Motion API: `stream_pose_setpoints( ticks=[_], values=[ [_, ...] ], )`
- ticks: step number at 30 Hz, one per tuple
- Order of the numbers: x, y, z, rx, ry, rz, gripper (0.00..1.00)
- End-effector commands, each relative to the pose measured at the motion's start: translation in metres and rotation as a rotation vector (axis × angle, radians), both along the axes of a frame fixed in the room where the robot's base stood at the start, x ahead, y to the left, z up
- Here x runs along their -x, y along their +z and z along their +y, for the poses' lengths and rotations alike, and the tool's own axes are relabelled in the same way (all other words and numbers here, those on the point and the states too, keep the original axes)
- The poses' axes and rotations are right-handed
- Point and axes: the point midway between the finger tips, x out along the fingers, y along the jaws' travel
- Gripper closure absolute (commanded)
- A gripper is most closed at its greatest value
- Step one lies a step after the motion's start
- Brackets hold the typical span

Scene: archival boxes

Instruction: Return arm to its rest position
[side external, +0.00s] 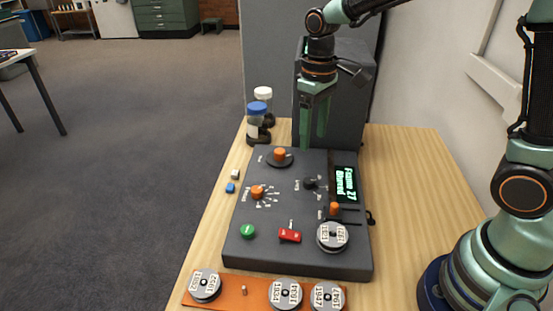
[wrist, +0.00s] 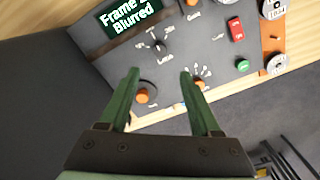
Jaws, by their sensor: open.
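My gripper (side external: 313,140) hangs pointing down above the far end of the dark control console (side external: 300,262). Its two green fingers are apart with nothing between them, as the wrist view also shows (wrist: 160,75). In the wrist view an orange knob (wrist: 146,95) lies below near the left finger, and another orange knob (wrist: 199,86) is partly hidden by the right finger. The console's display (side external: 345,184) shows green text that reads "Frame" and "Blurred". A labelled reel (side external: 332,236) sits on the console's near right corner.
A tall dark box (side external: 352,95) stands just behind the gripper. Jars with a blue lid (side external: 257,108) and a white lid (side external: 263,93) stand left of it. An orange strip (side external: 240,290) with labelled reels lies in front. Small cubes (side external: 231,188) lie left of the console.

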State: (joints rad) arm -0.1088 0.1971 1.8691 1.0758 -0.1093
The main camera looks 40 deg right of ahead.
Motion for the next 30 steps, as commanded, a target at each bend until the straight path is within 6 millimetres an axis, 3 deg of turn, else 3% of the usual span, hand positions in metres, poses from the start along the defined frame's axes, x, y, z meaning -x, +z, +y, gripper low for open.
stream_pose_setpoints(
  ticks=[9, 14, 21, 30],
  values=[
    [0.000, 0.001, 0.000, -0.001, -0.001, -0.004, 0.36],
    [0.009, 0.017, -0.005, -0.006, -0.022, -0.053, 0.36],
    [0.042, 0.053, -0.021, -0.023, -0.090, -0.208, 0.36],
    [0.085, 0.074, -0.037, -0.044, -0.175, -0.400, 0.36]
  ],
)
